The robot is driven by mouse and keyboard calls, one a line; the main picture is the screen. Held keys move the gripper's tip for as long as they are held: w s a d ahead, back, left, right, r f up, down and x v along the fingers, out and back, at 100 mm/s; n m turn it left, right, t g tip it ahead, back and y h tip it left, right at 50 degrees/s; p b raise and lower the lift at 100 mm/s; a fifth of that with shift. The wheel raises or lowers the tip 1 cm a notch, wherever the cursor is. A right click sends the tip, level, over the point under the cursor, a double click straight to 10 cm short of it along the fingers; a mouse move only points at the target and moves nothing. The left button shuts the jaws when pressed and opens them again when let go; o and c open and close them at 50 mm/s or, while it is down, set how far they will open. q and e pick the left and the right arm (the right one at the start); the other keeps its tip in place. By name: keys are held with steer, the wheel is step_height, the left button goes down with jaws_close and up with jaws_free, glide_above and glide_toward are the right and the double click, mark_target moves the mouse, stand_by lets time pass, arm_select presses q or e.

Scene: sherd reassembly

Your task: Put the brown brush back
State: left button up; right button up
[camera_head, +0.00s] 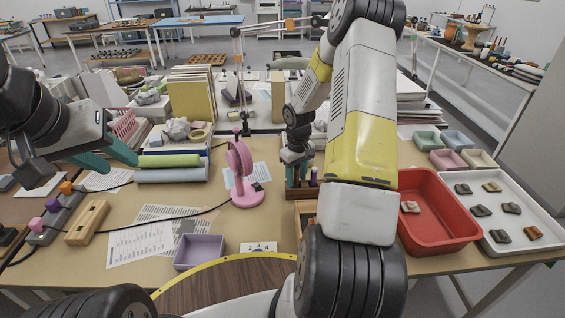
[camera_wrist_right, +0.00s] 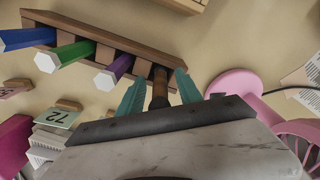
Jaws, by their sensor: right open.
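The brown brush (camera_wrist_right: 160,88) is upright at the right end of a wooden rack (camera_wrist_right: 120,45) in the right wrist view, apparently in the rack's end slot. My right gripper (camera_wrist_right: 157,92) is open around it, with one teal finger on each side and a visible gap to each. The brush's near end is hidden by the gripper body. In the head view, my right gripper (camera_head: 297,174) is over the rack (camera_head: 302,193), and the arm hides part of it. My left gripper (camera_head: 110,158) is open and empty at the left, near rolled sheets.
Blue (camera_wrist_right: 20,40), green (camera_wrist_right: 65,55) and purple (camera_wrist_right: 115,68) handles stand in the same rack. A pink fan (camera_head: 243,175) is close to the left of it. A lilac box (camera_head: 199,252) and a red tray (camera_head: 432,212) are on the table.

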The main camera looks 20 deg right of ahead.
step_height(320, 180, up, 12)
steer(key=shift+s+f, duration=0.1)
steer(key=s+a+r+t, duration=0.1)
steer(key=s+a+r, duration=0.25)
steer(key=r, duration=0.65)
steer(key=s+a+r+m+t, duration=0.1)
steer(key=s+a+r, duration=0.2)
steer(key=s, duration=0.3)
steer(key=s+a+r+m+t+y, duration=0.1)
steer(key=s+a+r+t, duration=0.1)
steer(key=s+r, duration=0.3)
steer(key=s+a+r+m+t+y, duration=0.1)
steer(key=s+a+r, duration=0.3)
steer(key=s, duration=0.5)
steer(key=shift+s+a+r+t, duration=0.2)
steer(key=shift+a+r+t, duration=0.15)
steer(key=shift+t, duration=0.15)
